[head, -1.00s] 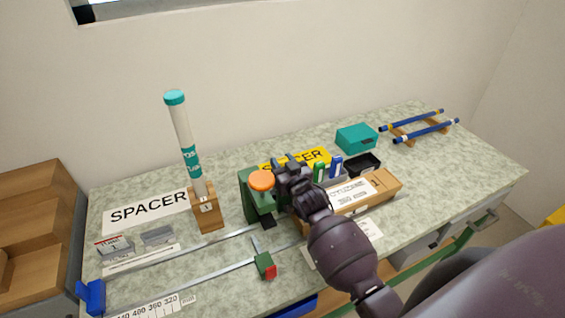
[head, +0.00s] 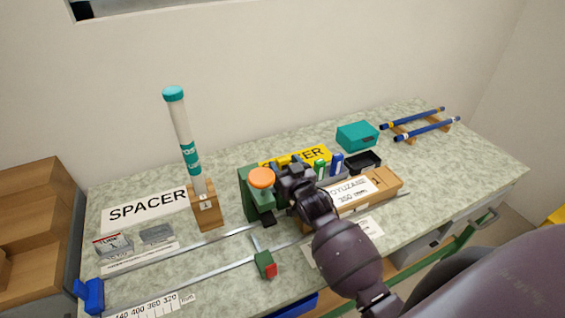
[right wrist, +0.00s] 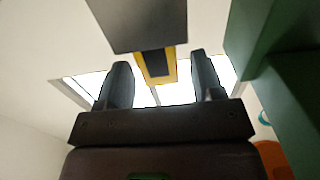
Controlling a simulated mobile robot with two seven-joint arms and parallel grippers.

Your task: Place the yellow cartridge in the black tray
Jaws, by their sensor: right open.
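My right gripper (head: 285,170) is beside the green stand with the orange knob (head: 261,178) in the head view. In the right wrist view its two fingers (right wrist: 161,85) are apart. A yellow-edged piece with a dark middle (right wrist: 171,66), which looks like the yellow cartridge, shows between and beyond the fingertips, under a grey block (right wrist: 138,22). I cannot tell whether the fingers touch it. In the head view I cannot make out the cartridge near the gripper. The black tray (head: 376,159) lies at the back right, beside the teal box. My left gripper is not in view.
A wooden block (head: 208,217) holds a tall white and teal tube. A long cardboard box (head: 388,186) lies right of my gripper, in front of the tray. Green and blue markers (head: 336,164) stand close by. A teal box (head: 357,137) and blue rods (head: 425,129) lie further back.

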